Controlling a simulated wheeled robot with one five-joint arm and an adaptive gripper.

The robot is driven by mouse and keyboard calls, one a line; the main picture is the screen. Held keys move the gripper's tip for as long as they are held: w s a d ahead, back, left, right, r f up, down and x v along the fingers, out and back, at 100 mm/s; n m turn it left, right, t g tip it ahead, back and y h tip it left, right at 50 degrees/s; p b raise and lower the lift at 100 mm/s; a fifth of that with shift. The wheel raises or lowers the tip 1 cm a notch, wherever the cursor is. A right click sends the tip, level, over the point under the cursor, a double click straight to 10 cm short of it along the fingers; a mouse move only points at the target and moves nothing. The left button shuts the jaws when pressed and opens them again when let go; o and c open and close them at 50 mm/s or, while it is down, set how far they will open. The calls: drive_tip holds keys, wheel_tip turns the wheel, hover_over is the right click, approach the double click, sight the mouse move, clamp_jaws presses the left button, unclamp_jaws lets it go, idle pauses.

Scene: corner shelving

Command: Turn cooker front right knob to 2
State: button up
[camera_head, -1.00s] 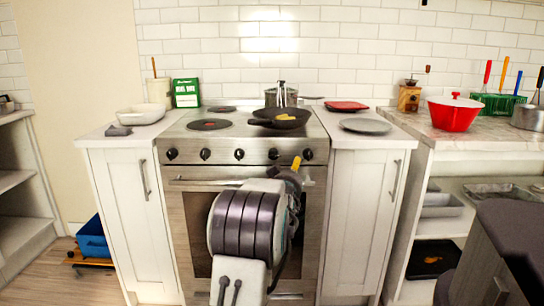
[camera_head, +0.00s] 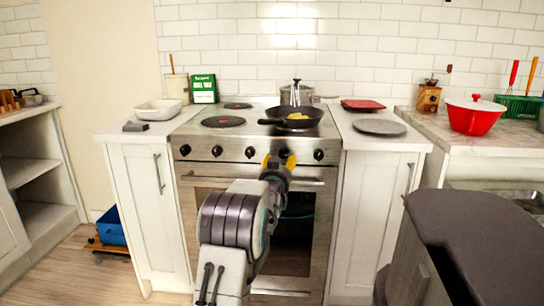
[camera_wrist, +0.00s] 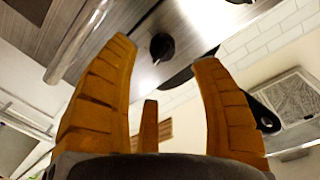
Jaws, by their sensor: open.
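The cooker (camera_head: 205,172) has a steel front panel with a row of several dark round knobs. The rightmost knob (camera_head: 319,155) is clear of my gripper. My gripper (camera_head: 278,161) is open and empty in front of the panel, its yellow fingers spread around the line of the second knob from the right (camera_head: 284,153). In the wrist view a black knob (camera_wrist: 162,47) shows beyond and between the two fingertips, with a visible gap to them. I cannot read any knob marks or setting.
The oven handle (camera_head: 205,179) runs just below the knobs, close to my gripper. A black frying pan (camera_head: 313,122) with yellow food and a steel pot (camera_head: 305,95) stand on the hob. A dark-topped cabinet (camera_head: 470,225) stands near at right.

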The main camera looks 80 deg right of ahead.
sight(283, 156)
drive_tip(key=m, duration=0.2)
drive_tip(key=shift+d+r+m, duration=0.15)
drive_tip(key=shift+d+m, duration=0.05)
drive_tip(key=shift+m, duration=0.2)
drive_tip(key=shift+d+b, duration=1.55)
drive_tip(key=shift+d, duration=1)
drive_tip(key=shift+d+p, duration=0.3)
drive_tip(key=shift+d, duration=0.6)
drive_tip(key=shift+c, duration=0.4)
drive_tip(key=shift+r, duration=0.1)
clamp_jaws()
